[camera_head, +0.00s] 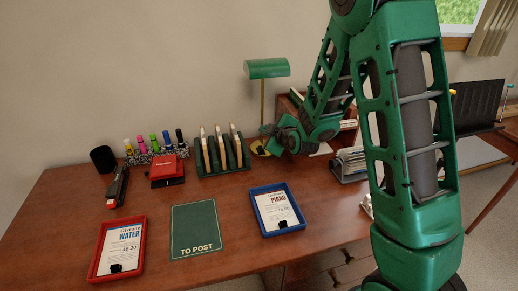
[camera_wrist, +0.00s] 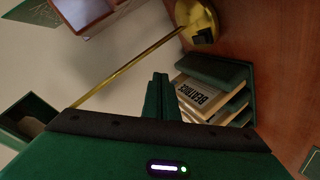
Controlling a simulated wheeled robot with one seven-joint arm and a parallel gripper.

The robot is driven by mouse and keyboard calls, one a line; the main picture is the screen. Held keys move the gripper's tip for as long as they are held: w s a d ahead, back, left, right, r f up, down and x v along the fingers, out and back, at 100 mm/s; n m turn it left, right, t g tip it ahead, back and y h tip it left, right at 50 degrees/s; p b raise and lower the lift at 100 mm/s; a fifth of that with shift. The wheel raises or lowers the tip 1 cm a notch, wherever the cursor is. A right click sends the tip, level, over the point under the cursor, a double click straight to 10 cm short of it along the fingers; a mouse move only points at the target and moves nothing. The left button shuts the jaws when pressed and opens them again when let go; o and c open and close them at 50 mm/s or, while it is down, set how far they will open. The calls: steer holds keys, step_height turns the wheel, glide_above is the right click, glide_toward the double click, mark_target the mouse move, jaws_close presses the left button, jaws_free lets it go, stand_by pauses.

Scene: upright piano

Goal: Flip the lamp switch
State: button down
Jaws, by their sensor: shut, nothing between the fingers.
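The lamp stands at the back of the desk, with a green shade (camera_head: 267,68), a thin brass stem (camera_head: 262,102) and a round brass base (camera_head: 257,148). In the wrist view the base (camera_wrist: 188,12) is at the top, with a small dark block (camera_wrist: 203,37) on it that looks like the switch. The stem (camera_wrist: 130,68) slants down to the left from there. My gripper (camera_wrist: 160,78) is shut and empty, its fingertips pointing toward the base and apart from the dark block. In the head view my gripper (camera_head: 268,131) is beside the stem, above the base, partly hiding it.
A green rack (camera_head: 222,158) with pale upright items stands just left of the lamp; the wrist view shows it close to my fingers (camera_wrist: 245,78). A red tray (camera_head: 93,270), a green mat (camera_head: 195,230) and a blue tray (camera_head: 258,215) lie in front. A wooden shelf is behind my arm.

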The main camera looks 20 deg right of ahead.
mark_target(262, 151)
steer(key=shift+f, duration=0.1)
steer(key=shift+w+f, duration=0.55)
steer(key=shift+f, duration=0.8)
steer(key=shift+w+f, duration=0.5)
steer(key=shift+f, duration=0.8)
steer(key=shift+w+f, duration=0.55)
steer(key=shift+f, duration=0.8)
steer(key=shift+w+f, duration=0.15)
steer(key=shift+f, duration=0.15)
steer(key=shift+w+f, duration=0.1)
steer(key=shift+f, duration=0.25)
steer(key=shift+r, duration=0.15)
steer(key=shift+s+r, duration=0.3)
steer(key=shift+r, duration=0.3)
steer(key=shift+s+r, duration=0.3)
steer(key=shift+r, duration=0.45)
steer(key=shift+s+r, duration=0.3)
steer(key=shift+r, duration=0.5)
steer(key=shift+s+r, duration=0.3)
steer(key=shift+r, duration=0.45)
